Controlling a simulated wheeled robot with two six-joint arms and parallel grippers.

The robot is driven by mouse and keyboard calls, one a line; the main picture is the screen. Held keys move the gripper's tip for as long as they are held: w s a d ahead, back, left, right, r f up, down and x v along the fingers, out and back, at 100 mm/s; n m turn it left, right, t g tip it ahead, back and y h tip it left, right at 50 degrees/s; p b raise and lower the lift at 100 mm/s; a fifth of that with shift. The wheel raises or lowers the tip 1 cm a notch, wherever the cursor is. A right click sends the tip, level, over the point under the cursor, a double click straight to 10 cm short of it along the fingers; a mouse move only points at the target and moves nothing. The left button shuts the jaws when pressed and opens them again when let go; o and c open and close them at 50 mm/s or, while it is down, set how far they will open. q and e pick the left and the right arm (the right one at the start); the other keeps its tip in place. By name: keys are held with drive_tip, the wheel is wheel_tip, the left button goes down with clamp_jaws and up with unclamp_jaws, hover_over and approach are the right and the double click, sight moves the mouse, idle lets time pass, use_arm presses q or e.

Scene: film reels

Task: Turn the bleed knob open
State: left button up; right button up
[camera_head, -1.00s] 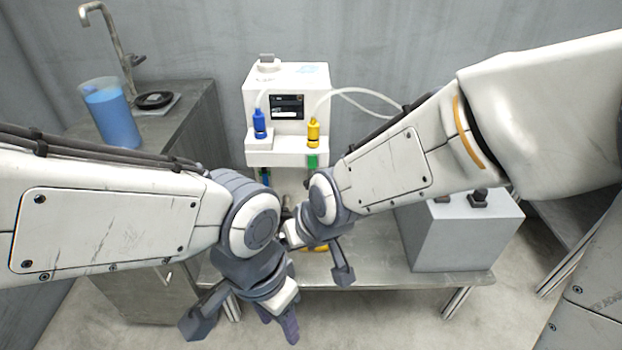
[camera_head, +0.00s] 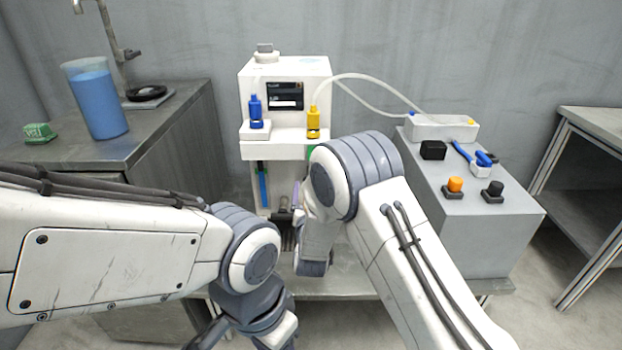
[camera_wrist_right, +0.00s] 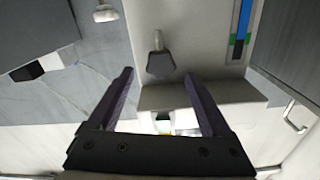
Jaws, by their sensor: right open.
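A dark grey angular knob (camera_wrist_right: 160,64) on a short stem sticks out from the white machine in the right wrist view; I take it for the bleed knob. My right gripper (camera_wrist_right: 158,78) is open and empty, its two purple fingers on either side of the knob's line. The knob is at about fingertip level, with a gap on both sides; depth is hard to judge. In the head view my right wrist hides most of this gripper and the knob. My left gripper (camera_head: 240,338) is low in the head view, its fingertips cut off by the frame.
The white machine (camera_head: 300,75) carries a blue bottle (camera_head: 256,112) and a yellow bottle (camera_head: 313,122). A grey box (camera_head: 480,225) with an orange button (camera_head: 455,185) stands right. A blue jug (camera_head: 98,105) stands on the left counter.

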drive_tip(key=w+b, duration=0.1)
drive_tip(key=w, duration=0.7)
drive_tip(key=shift+w+b, duration=0.1)
drive_tip(key=shift+b, duration=0.3)
clamp_jaws()
